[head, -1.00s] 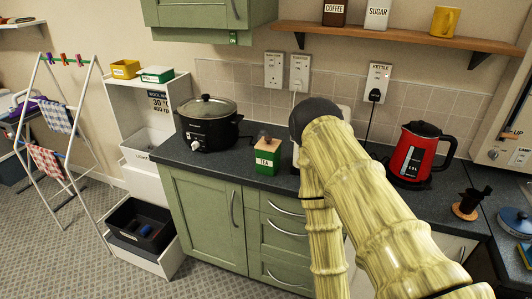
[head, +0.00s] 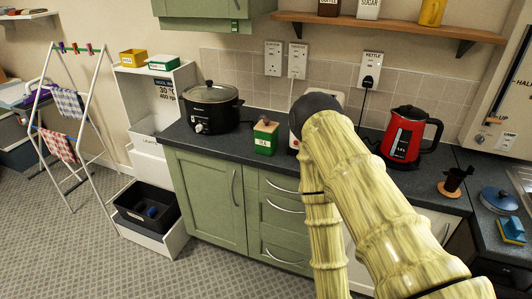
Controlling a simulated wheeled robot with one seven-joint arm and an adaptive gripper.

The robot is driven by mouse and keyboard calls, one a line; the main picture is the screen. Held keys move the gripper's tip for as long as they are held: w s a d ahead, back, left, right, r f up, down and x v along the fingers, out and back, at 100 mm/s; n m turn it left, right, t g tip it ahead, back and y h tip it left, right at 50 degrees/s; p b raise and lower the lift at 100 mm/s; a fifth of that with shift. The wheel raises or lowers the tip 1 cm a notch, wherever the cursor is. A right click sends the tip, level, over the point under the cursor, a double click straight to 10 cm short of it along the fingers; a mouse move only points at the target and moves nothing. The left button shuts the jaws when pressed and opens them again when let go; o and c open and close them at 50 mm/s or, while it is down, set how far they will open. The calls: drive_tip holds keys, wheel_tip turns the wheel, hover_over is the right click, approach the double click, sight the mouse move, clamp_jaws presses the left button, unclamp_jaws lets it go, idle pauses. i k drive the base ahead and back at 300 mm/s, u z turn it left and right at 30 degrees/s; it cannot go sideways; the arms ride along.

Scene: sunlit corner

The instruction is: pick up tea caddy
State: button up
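The tea caddy (head: 265,139) is a small green box with a pale wooden lid, a dark knob and a white TEA label. It stands upright on the dark counter near its front edge, to the right of the slow cooker. My arm, in a yellow-green bamboo-like cover, rises from the lower right and bends in front of the counter, right of the caddy. My gripper cannot be made out; the arm's bend and the folded forearm hide that part. Nothing is seen touching the caddy.
A black slow cooker (head: 211,108) stands left of the caddy. A red kettle (head: 402,137) stands to the right, beyond my arm. A wooden shelf (head: 390,26) runs above. The counter (head: 232,139) is bare between cooker and caddy.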

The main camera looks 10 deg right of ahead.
sight(266, 144)
drive_tip(key=z, duration=0.05)
drive_tip(key=k, duration=0.9)
drive_tip(key=u, duration=0.95)
drive_tip(key=i, duration=0.6)
drive_tip(key=u, duration=0.65)
drive_tip(key=i, duration=0.7)
drive_tip(key=z, duration=0.8)
drive_tip(key=i, duration=0.7)
drive_tip(key=z, duration=0.85)
